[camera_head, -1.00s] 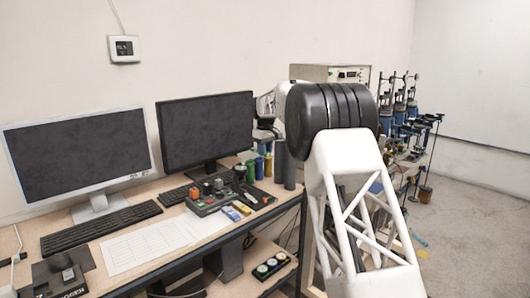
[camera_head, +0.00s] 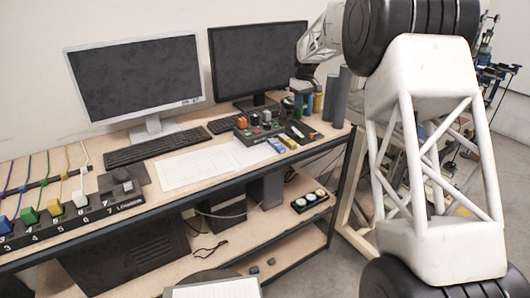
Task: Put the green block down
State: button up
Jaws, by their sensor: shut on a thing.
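My gripper (camera_head: 303,84) is small and dark in the view, over the right end of the desk beside the black monitor. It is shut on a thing. A small green piece, which I take to be the green block (camera_head: 298,104), shows just below it among upright cylinders. My fingers and the exact contact are too small to make out. I cannot tell whether the green piece touches the surface under it.
A dark control box (camera_head: 262,126) with coloured knobs sits in front of the gripper. Blue, yellow and grey cylinders (camera_head: 342,92) stand to the right. A numbered strip (camera_head: 75,222) with coloured plugs lies at left. White sheets (camera_head: 200,165) cover the desk's middle.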

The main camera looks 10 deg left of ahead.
jog(key=s+a+f, duration=0.1)
jog(key=s+f, duration=0.2)
jog(key=s, duration=0.6)
jog(key=s+a+f, duration=0.1)
jog(key=s+f, duration=0.3)
jog(key=s, duration=0.5)
jog(key=s+a+f, duration=0.2)
jog(key=s+f, duration=0.2)
jog(key=s, duration=0.5)
jog(key=shift+s, duration=0.2)
jog(key=shift+w+a, duration=0.15)
jog(key=shift+w, duration=0.05)
send_over(269, 155)
jog(key=shift+s+f, duration=0.15)
jog(key=shift+f, duration=0.55)
jog(key=shift+f, duration=1.75)
jog(key=shift+f, duration=0.15)
